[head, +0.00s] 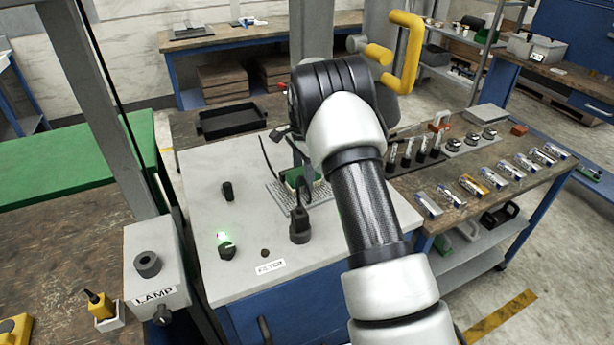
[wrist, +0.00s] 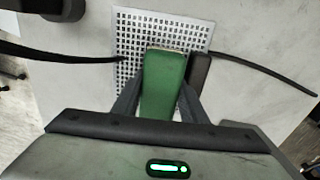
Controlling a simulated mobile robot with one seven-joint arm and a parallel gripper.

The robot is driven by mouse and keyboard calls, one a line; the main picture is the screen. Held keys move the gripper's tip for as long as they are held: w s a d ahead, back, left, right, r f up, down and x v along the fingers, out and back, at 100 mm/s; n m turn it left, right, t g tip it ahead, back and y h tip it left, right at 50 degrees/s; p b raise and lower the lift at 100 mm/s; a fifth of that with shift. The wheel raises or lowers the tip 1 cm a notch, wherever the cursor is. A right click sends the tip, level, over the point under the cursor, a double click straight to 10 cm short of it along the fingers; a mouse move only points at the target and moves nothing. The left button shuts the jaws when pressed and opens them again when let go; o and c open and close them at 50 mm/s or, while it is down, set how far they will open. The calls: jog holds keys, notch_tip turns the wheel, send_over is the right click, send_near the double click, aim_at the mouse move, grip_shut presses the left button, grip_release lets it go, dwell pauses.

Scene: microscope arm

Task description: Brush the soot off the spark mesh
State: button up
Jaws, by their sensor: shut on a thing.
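The spark mesh (wrist: 130,32) is a pale square plate with rows of holes, lying on the grey cabinet top. In the head view the green brush (head: 291,177) shows just left of my forearm. Bristles are hidden, so I cannot tell whether they touch the mesh. No clear soot patch shows on the visible mesh.
A black upright fitting (head: 299,225) and a knob lit green (head: 226,246) stand on the cabinet top (head: 200,205). A lamp box (head: 155,262) is at the left. A wooden bench (head: 480,203) with batteries lies at the right. A black tray (head: 232,120) sits behind.

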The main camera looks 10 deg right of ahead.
aim_at(292, 174)
jog(key=shift+s+a+f, duration=0.1)
jog(key=shift+s+a, duration=0.15)
jog(key=shift+a, duration=0.3)
jog(key=shift+a, duration=0.2)
jog(key=shift+s+a, duration=0.2)
jog(key=shift+a, duration=0.35)
jog(key=shift+s+a, duration=0.15)
jog(key=shift+a, duration=0.35)
jog(key=shift+r+p, duration=1.45)
jog(key=shift+r, duration=1.2)
jog(key=shift+d+f, duration=0.1)
